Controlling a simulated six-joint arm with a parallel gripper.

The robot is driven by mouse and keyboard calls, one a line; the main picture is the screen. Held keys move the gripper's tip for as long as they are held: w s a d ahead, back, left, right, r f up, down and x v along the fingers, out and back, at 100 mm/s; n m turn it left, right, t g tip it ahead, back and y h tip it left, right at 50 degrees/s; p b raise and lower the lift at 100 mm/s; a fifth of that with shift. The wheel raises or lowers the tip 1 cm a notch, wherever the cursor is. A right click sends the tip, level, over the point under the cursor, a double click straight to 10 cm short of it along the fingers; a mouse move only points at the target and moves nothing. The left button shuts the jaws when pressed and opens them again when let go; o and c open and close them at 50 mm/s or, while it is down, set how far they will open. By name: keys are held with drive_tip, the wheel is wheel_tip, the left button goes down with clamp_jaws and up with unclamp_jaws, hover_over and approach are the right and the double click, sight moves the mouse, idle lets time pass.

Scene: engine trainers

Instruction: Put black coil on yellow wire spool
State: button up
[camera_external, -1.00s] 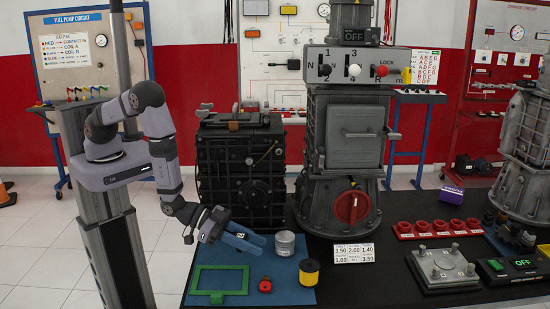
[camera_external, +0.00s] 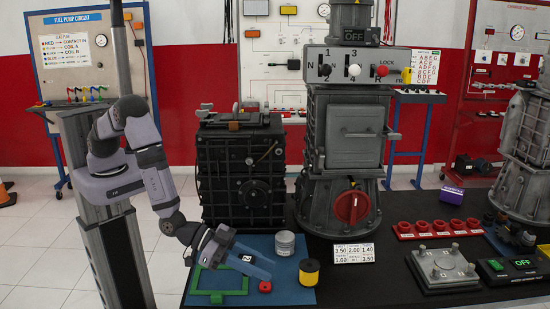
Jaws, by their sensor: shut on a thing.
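A yellow wire spool (camera_external: 310,276) with a black upper part stands on the blue mat (camera_external: 300,297), right of my gripper. My gripper (camera_external: 268,274) points down and to the right, with its fingertips low at the top of a small red piece (camera_external: 265,287). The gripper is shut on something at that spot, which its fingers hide. I cannot make out a separate black coil, and cannot tell if the black part on the yellow spool is one.
A silvery can (camera_external: 285,243) stands behind the yellow spool. A white number card (camera_external: 354,252) is to the right. A black machine (camera_external: 240,170) and a grey machine (camera_external: 345,130) rise behind the mat.

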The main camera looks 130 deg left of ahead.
drive_tip(key=w+a+b, duration=0.3)
drive_tip(key=w, duration=0.2)
wheel_tip(320, 180, up, 9)
drive_tip(key=m+t+h+b, duration=0.1)
drive_tip(key=m+h+b, duration=0.1)
drive_tip(key=b, duration=0.5)
hover_over(309, 273)
drive_tip(key=w+a, duration=0.3)
drive_tip(key=a, duration=0.1)
wheel_tip(309, 273, down, 10)
drive_tip(key=shift+s, duration=0.2)
drive_tip(key=shift+a, duration=0.1)
drive_tip(key=shift+f, duration=0.15)
drive_tip(key=o, duration=1.1)
drive_tip(key=shift+o, duration=0.2)
